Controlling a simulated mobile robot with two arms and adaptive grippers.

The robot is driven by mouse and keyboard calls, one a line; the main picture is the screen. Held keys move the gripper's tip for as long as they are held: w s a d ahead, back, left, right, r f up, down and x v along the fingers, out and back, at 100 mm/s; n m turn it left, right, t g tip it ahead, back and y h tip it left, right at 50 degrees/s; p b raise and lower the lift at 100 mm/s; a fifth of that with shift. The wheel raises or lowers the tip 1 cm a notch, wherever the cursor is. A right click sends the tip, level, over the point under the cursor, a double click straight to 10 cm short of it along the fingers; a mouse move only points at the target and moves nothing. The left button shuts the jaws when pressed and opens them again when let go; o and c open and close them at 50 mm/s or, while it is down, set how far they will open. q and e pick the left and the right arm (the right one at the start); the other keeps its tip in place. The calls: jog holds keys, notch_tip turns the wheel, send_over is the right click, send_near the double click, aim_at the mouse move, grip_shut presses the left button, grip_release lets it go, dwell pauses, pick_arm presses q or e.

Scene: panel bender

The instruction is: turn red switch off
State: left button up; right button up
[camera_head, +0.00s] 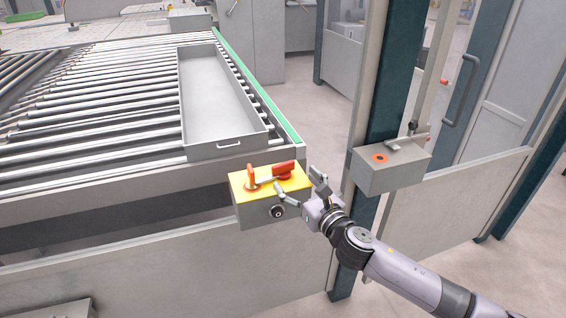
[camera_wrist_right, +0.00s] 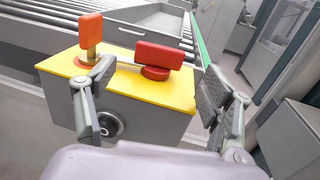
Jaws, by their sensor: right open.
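The red switch (camera_head: 284,169) sits on the yellow top of a grey control box (camera_head: 258,213), on its right side. An orange switch (camera_head: 250,176) stands upright on the left of the same top. In the right wrist view the red switch (camera_wrist_right: 165,56) shows its handle lying roughly sideways, with the orange switch (camera_wrist_right: 91,36) to its left. My right gripper (camera_head: 299,185) is open at the front right of the box. In the wrist view its fingers (camera_wrist_right: 150,100) are spread, with the red switch beyond and between them. My left gripper is out of view.
A roller conveyor (camera_head: 110,110) with a grey metal tray (camera_head: 215,95) lies behind the box. A second grey box with an orange button (camera_head: 379,157) is mounted on a blue post to the right. A glazed door with a handle (camera_head: 461,90) stands farther right.

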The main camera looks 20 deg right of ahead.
aim_at(284, 169)
jog(key=w, duration=0.2)
jog(key=w+a, duration=0.1)
jog(key=w, duration=0.2)
jog(key=w+p, duration=0.1)
jog(key=w, duration=0.1)
jog(key=shift+w+a, duration=0.2)
jog(key=shift+a, duration=0.05)
jog(key=shift+c, duration=0.6)
jog(key=c, duration=1.6)
